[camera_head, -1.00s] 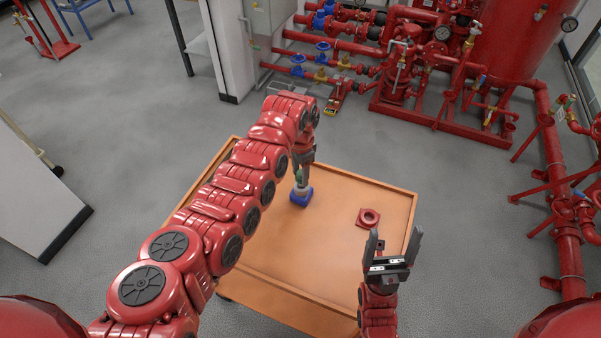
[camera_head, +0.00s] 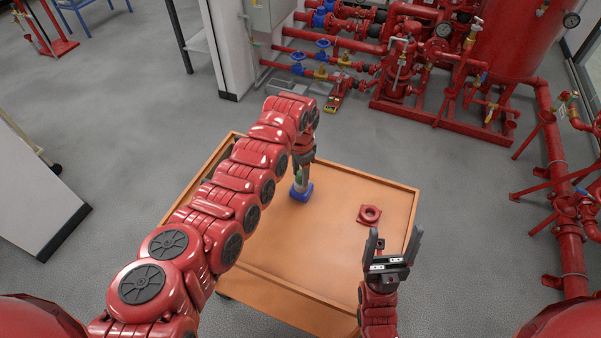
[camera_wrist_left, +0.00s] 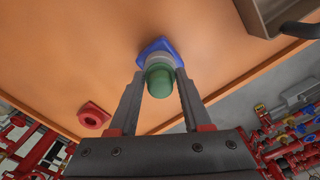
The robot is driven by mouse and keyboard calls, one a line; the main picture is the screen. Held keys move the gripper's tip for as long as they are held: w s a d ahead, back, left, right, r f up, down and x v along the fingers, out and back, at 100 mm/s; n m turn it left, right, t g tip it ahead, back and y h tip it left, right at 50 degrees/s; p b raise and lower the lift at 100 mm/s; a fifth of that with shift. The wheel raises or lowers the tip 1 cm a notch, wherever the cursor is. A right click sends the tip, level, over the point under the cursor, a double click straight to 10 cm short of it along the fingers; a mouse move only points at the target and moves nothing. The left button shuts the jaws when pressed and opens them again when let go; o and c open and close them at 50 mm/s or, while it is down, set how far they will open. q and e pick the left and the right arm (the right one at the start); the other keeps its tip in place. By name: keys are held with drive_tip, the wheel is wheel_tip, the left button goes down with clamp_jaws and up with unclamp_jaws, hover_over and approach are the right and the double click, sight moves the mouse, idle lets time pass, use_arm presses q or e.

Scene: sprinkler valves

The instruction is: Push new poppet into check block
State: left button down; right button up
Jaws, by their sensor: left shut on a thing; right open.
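The blue check block (camera_head: 303,193) stands on the orange cart top, and it also shows in the left wrist view (camera_wrist_left: 158,46). A grey ring-like part (camera_wrist_left: 159,62) sits at the block, with the green poppet (camera_wrist_left: 160,83) in line with it. I cannot tell how deep the poppet sits. My left gripper (camera_wrist_left: 161,78) is shut on the green poppet, its fingers along both sides, pointing at the block. In the head view my left arm partly hides this spot. My right gripper (camera_head: 394,241) is open and empty above the cart's right front part.
A red flange ring (camera_head: 369,214) lies on the orange cart top (camera_head: 290,250), right of the block. A grey-brown tray (camera_wrist_left: 262,14) shows at the top right of the left wrist view. Red pipework stands behind the cart. The cart's front middle is clear.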

use_arm(q)
drive_tip(key=shift+f+b, duration=0.35)
drive_tip(key=shift+f, duration=0.2)
drive_tip(key=shift+c, duration=1.4)
unclamp_jaws()
drive_tip(key=shift+s+f, duration=0.1)
drive_tip(key=shift+s, duration=0.1)
drive_tip(key=shift+r+p, duration=0.95)
drive_tip(key=shift+r, duration=0.65)
wheel_tip(320, 180, up, 2)
drive_tip(key=shift+r+p, duration=0.15)
drive_tip(key=shift+p, duration=0.35)
drive_tip(key=shift+w+r+p, duration=0.2)
drive_tip(key=shift+r+p, duration=0.1)
drive_tip(key=shift+r, duration=1.05)
